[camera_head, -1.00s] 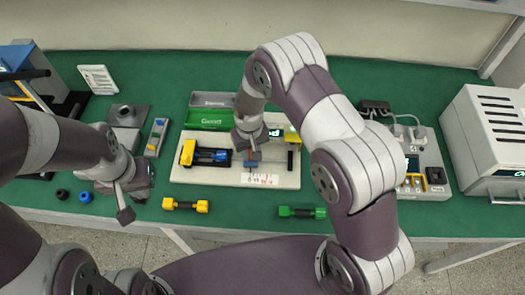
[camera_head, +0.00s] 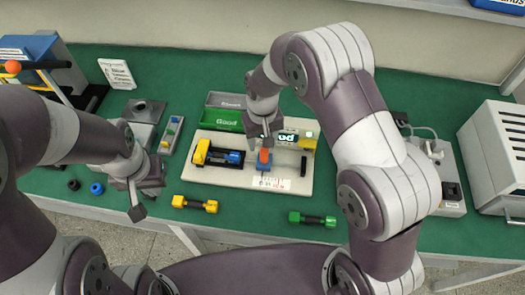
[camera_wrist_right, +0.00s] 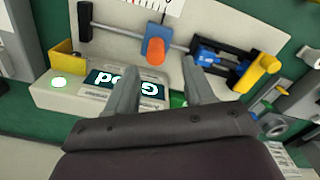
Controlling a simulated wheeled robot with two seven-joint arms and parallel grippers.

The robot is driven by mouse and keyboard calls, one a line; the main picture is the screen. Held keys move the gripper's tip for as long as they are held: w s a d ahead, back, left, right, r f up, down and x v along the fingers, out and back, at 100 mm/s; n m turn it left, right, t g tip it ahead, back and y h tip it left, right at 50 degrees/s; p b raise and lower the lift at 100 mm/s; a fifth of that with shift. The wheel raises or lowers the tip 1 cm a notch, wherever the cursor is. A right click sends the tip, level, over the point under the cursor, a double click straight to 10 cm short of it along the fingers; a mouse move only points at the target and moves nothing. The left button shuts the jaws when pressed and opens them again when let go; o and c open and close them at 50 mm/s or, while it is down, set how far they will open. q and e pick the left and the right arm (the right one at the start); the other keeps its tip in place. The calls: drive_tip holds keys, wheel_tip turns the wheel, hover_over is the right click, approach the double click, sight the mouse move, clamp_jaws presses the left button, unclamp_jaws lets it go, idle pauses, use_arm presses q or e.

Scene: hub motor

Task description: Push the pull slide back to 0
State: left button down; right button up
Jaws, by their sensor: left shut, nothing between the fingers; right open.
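The pull slide is a blue block (camera_wrist_right: 158,31) with an orange knob (camera_wrist_right: 154,52) on a grey rod, over the pale test base (camera_head: 222,182). The knob also shows in the head view (camera_head: 264,156), above a white scale strip (camera_head: 270,184). My right gripper (camera_wrist_right: 161,60) is open; its fingertips are near the knob, one on each side in the wrist view. I cannot tell whether they touch it. In the head view the right gripper (camera_head: 258,141) is just behind the knob. My left gripper (camera_head: 136,213) is shut and empty, near the table's front edge.
A yellow-and-blue clamped motor (camera_head: 217,155) sits left on the base. A lit display reading "Good" (camera_wrist_right: 120,86) stands behind the slide. Yellow (camera_head: 195,203) and green (camera_head: 311,218) dumbbell-shaped parts lie in front. A green "Good" bin (camera_head: 229,120) is behind.

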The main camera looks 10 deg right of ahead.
sight(262, 150)
wheel_tip(262, 150, up, 6)
drive_tip(key=shift+f, duration=0.25)
drive_tip(key=s+d+r+m+t, duration=0.1)
drive_tip(key=s+d+r+m, duration=0.1)
drive_tip(key=s+d, duration=0.9)
drive_tip(key=s+r, duration=0.1)
drive_tip(key=s, duration=0.3)
drive_tip(key=shift+d, duration=0.15)
drive_tip(key=shift+s+r, duration=0.1)
idle(1.3)
